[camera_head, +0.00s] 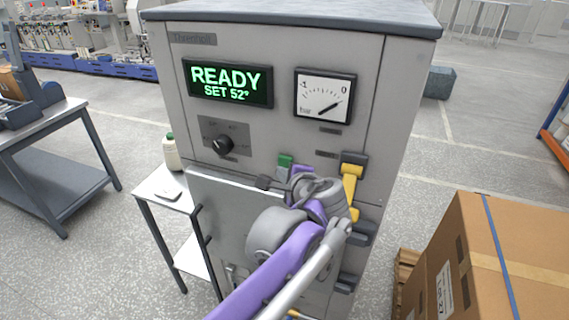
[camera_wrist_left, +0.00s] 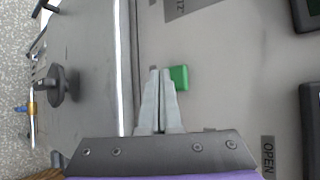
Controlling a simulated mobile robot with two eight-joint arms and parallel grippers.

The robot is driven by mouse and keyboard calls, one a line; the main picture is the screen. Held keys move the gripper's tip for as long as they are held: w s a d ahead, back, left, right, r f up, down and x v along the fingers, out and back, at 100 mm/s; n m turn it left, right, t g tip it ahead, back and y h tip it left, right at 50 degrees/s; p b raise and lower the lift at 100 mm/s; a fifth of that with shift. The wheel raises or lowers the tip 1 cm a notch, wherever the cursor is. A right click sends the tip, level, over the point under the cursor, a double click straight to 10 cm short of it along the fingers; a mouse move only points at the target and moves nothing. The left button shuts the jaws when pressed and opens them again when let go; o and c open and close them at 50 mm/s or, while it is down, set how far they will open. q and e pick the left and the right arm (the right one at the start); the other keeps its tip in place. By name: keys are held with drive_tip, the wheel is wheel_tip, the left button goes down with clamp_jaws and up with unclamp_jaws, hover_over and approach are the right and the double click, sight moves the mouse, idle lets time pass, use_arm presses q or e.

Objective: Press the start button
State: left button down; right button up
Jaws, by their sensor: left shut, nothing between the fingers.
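The green button (camera_head: 284,160) is on the front panel of the grey machine (camera_head: 270,40), below the dial and gauge. In the left wrist view the green button (camera_wrist_left: 180,77) is just right of my fingertips. My left gripper (camera_head: 282,173) is shut and empty, with its tips just below the button in the head view. In the left wrist view the two fingers (camera_wrist_left: 160,72) lie together; I cannot tell whether they touch the button or panel. The display (camera_head: 228,83) reads "READY SET 52°". My right gripper is in neither view.
A yellow-handled lever (camera_head: 351,185) is right of my wrist. A black knob (camera_head: 222,144) is at the upper left. A side table (camera_head: 160,190) with a white bottle (camera_head: 172,152) stands left. A cardboard box (camera_head: 500,250) is at the lower right.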

use_arm(q)
drive_tip(key=shift+w, duration=0.15)
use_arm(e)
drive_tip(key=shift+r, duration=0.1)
use_arm(q)
drive_tip(key=shift+w+d, duration=0.15)
drive_tip(key=shift+w, duration=0.15)
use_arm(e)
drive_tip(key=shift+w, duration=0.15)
use_arm(q)
drive_tip(key=shift+w+d, duration=0.15)
drive_tip(key=shift+w, duration=0.25)
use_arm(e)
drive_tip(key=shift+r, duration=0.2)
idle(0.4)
use_arm(q)
drive_tip(key=shift+s, duration=0.15)
drive_tip(key=shift+s+a, duration=0.3)
drive_tip(key=shift+s, duration=0.4)
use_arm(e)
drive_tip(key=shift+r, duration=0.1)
use_arm(q)
drive_tip(key=shift+s+p, duration=0.1)
drive_tip(key=shift+p, duration=0.2)
